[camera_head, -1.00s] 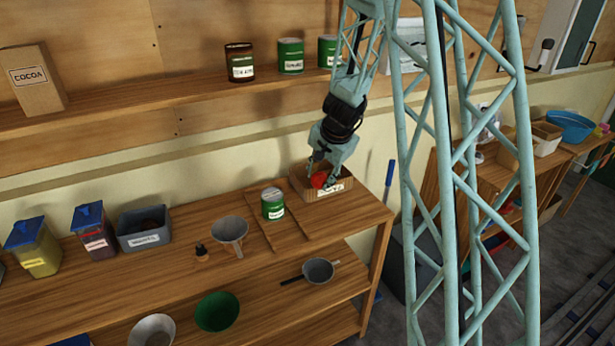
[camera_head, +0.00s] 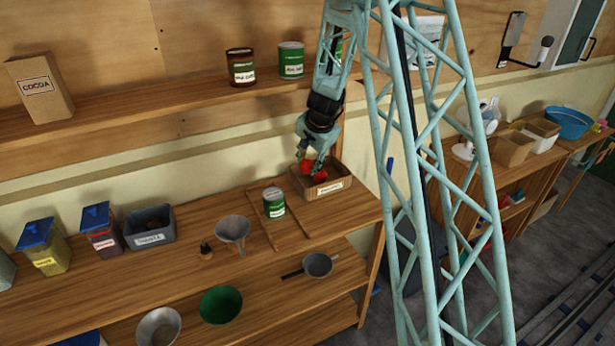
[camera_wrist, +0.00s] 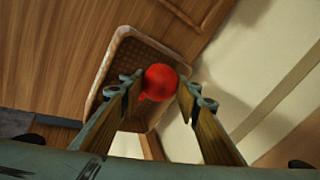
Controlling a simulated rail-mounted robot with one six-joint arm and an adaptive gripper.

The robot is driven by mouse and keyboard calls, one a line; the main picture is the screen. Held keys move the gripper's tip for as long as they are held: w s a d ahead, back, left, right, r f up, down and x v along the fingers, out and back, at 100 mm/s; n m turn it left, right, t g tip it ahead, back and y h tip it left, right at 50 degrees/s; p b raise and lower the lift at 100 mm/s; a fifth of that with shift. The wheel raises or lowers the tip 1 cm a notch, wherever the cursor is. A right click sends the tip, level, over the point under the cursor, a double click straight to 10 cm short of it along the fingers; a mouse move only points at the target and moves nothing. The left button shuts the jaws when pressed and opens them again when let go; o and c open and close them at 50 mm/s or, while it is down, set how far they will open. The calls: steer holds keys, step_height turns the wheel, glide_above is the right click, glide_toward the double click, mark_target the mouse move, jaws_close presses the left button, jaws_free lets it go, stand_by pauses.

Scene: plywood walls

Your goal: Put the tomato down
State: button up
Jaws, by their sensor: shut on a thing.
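The red tomato (camera_wrist: 160,82) is between the two fingers of my gripper (camera_wrist: 154,90) in the wrist view, near their tips. In the head view the tomato (camera_head: 307,167) shows red around my gripper (camera_head: 312,168), at the back left part of a small brown labelled crate (camera_head: 330,188) on the wooden bench. My gripper is shut on the tomato. In the wrist view the crate (camera_wrist: 103,82) lies beneath the tomato, and its visible floor looks bare. The fingers hide part of the tomato in the head view; I cannot tell whether it touches the crate.
A green can (camera_head: 273,204) stands left of the crate, with a grey funnel (camera_head: 233,230) beyond it. A grey bin (camera_head: 150,228) and blue-lidded containers stand farther left. The shelf (camera_head: 180,92) above holds cans and a cocoa box (camera_head: 39,88). Bare bench lies in front of the crate.

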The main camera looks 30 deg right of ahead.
mark_target(308, 170)
steer(key=shift+w+f+b, duration=0.1)
steer(key=shift+f+b, duration=0.75)
steer(key=shift+f, duration=0.75)
steer(key=shift+f, duration=0.1)
steer(key=shift+f+b, duration=1)
steer(key=shift+f, duration=0.5)
steer(key=shift+w+f, duration=0.2)
steer(key=shift+f, duration=0.1)
steer(key=shift+f, duration=0.2)
steer(key=o, duration=0.4)
steer(key=shift+r, duration=0.15)
